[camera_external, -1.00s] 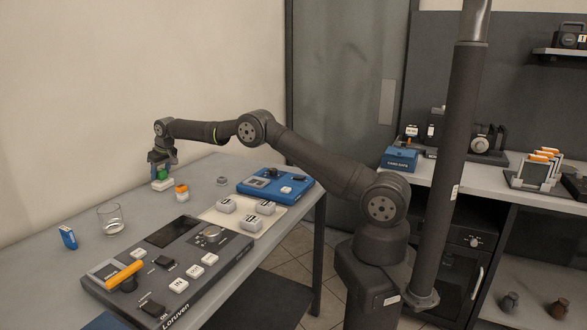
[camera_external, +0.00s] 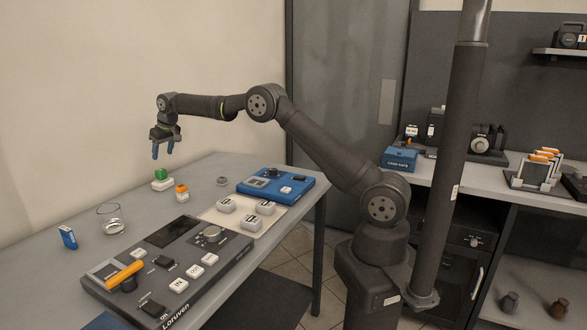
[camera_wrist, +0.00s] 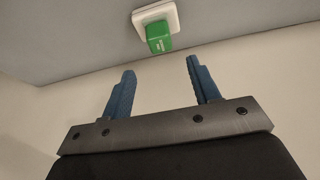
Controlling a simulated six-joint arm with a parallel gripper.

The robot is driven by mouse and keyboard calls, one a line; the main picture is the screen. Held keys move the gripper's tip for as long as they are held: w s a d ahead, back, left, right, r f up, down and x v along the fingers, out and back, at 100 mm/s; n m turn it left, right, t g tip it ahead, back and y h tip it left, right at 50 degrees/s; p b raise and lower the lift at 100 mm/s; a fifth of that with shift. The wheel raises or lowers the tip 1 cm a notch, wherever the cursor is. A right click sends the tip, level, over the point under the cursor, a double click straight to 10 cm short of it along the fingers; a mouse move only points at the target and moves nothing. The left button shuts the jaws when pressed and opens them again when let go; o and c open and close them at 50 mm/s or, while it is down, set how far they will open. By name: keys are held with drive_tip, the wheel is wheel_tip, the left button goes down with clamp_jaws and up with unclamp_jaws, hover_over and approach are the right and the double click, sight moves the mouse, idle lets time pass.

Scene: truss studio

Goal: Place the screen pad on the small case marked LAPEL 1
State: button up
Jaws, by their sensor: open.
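A green block (camera_external: 161,174) with small pale lettering rests on a small white case (camera_external: 162,185) toward the far left of the table. I take the block for the screen pad, but I cannot read its lettering or any LAPEL 1 mark on the case. In the wrist view the green block (camera_wrist: 159,38) sits on the white case (camera_wrist: 158,12), beyond the fingertips. My gripper (camera_external: 163,152) is open and empty, with blue fingers pointing down above the block and apart from it. The wrist view shows both fingers of my gripper (camera_wrist: 160,66) spread with nothing between them.
A small white-and-orange item (camera_external: 182,192) stands close to the right of the case. A large dark console (camera_external: 170,265), white blocks (camera_external: 252,223) and a blue device (camera_external: 276,184) fill the front and right.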

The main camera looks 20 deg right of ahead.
sight(161, 170)
drive_tip(key=shift+v, duration=1.1)
drive_tip(key=x, duration=1.2)
drive_tip(key=shift+f, duration=0.15)
drive_tip(key=shift+r, duration=1.1)
drive_tip(key=shift+f, duration=0.15)
